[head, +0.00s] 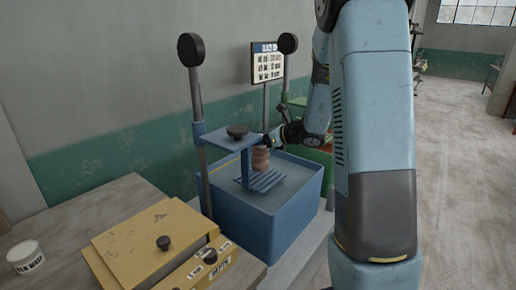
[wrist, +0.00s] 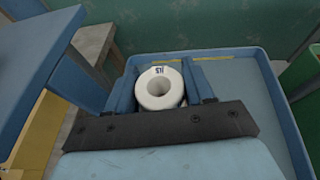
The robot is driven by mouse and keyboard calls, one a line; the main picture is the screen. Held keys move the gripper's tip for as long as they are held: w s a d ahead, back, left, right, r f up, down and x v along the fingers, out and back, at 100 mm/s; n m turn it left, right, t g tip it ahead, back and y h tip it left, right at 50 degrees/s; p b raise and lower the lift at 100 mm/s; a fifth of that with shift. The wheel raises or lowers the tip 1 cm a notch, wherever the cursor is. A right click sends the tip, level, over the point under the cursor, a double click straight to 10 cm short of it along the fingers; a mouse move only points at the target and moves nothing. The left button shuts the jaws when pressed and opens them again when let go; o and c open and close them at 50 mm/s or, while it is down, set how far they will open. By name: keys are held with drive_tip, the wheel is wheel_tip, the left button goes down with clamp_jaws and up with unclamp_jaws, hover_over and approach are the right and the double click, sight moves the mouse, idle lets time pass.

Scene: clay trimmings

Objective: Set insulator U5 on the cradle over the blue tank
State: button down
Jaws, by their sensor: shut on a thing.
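Insulator U5 (wrist: 159,103) is a ring seen end-on in the wrist view, with a pale top face, a dark central hole and a small U5 tag at its far edge. In the head view its ribbed brown side (head: 261,159) shows upright. My gripper (wrist: 159,70) is shut on it, one blue finger on each side. The cradle (head: 262,182) is a blue slatted rack at the blue tank (head: 243,222). The insulator appears over the cradle's back part. I cannot tell whether its base touches the slats, as the wrist view hides that.
A blue bracket plate with a dark knob (head: 237,131) stands left of the insulator, between two posts with black round heads. A yellow box (head: 150,240) and a white jar (head: 26,258) are on the left bench. A green bin (head: 312,134) stands behind the tank.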

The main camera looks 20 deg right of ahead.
drive_tip(key=shift+w+a+f, duration=0.2)
drive_tip(key=shift+f, duration=1.55)
drive_tip(key=shift+c, duration=2.1)
unclamp_jaws()
drive_tip(key=shift+f, duration=0.1)
drive_tip(key=shift+d, duration=0.1)
drive_tip(key=v, duration=1.2)
drive_tip(key=shift+s, duration=0.1)
